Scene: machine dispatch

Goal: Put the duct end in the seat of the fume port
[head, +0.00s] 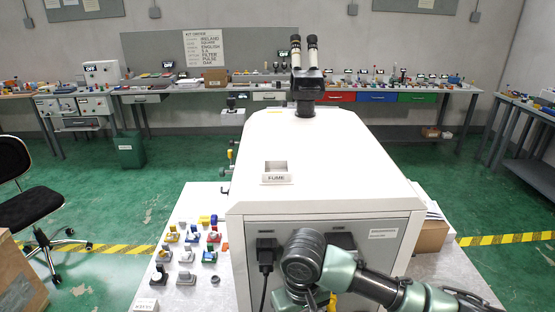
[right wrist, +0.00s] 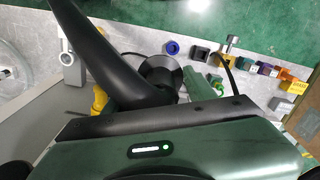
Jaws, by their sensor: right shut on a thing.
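The fume port is a small square recess (head: 276,167) in the white machine's top, with a FUME label (head: 277,180) in front of it. My right arm comes in from the right at the machine's front side, low in the head view; its fingertips are hidden there. In the right wrist view my right gripper (right wrist: 145,85) is shut on a black flared round piece (right wrist: 161,70), apparently the duct end, partly hidden behind a black curved part. The gripper is apart from the fume port. My left gripper is not in view.
The white machine (head: 330,165) carries a black eyepiece head (head: 307,88) at its back. Several small coloured parts (head: 193,237) stand on the grey table left of it. A cardboard box (head: 430,237) stands at its right. The machine's top around the port is clear.

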